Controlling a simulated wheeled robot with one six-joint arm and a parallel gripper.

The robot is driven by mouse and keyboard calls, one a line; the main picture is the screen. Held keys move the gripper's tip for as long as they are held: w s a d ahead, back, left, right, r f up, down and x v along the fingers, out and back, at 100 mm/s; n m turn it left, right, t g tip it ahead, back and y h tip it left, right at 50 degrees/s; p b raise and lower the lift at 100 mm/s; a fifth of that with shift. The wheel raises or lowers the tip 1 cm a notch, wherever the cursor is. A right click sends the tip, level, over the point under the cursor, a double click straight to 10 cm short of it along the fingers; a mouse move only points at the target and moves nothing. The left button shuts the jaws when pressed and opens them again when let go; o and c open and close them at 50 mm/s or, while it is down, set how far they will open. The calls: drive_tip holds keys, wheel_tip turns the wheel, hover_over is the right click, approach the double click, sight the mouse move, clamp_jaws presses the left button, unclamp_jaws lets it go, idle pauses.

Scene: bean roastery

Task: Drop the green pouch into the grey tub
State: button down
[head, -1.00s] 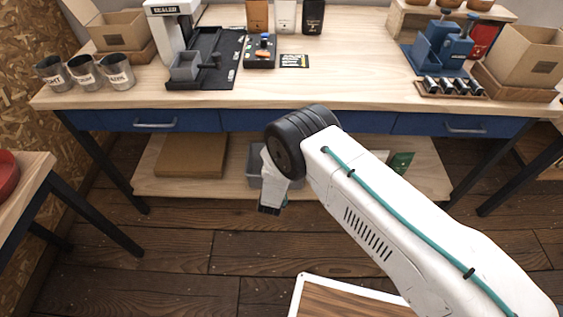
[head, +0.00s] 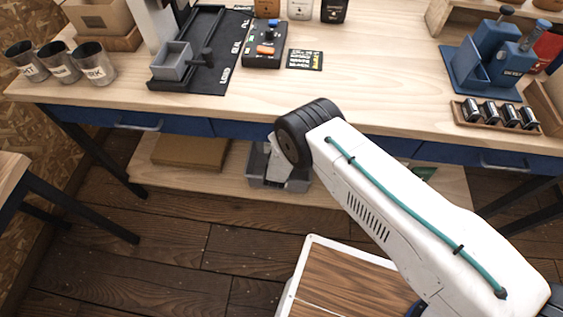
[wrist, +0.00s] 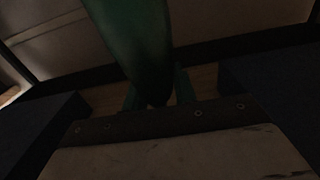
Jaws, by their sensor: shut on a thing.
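My gripper (head: 274,180) is at the lower shelf under the bench, seen from behind in the head view. Its fingertips are hidden there by the wrist. In the wrist view the dark green pouch (wrist: 132,38) hangs between the jaws, shut on it; that view is very dark. The grey tub (head: 256,162) stands on the lower shelf, directly behind and around my gripper in the head view, and is partly covered by it. I cannot tell whether the pouch is over the tub's opening.
A cardboard box (head: 190,152) lies left on the lower shelf (head: 345,190). Something green (head: 424,172) shows at its right, mostly behind my arm. The bench top (head: 370,85) overhangs the shelf. A small grey bin (head: 171,61) stands on the bench.

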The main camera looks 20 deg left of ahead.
drive_tip(key=f, duration=0.4)
drive_tip(key=shift+w+d, duration=0.15)
drive_tip(key=shift+d, duration=0.1)
drive_tip(key=shift+f, duration=0.75)
drive_tip(key=shift+a, duration=0.1)
drive_tip(key=c, duration=1)
unclamp_jaws()
drive_tip(key=shift+c, duration=0.2)
drive_tip(key=v, duration=0.8)
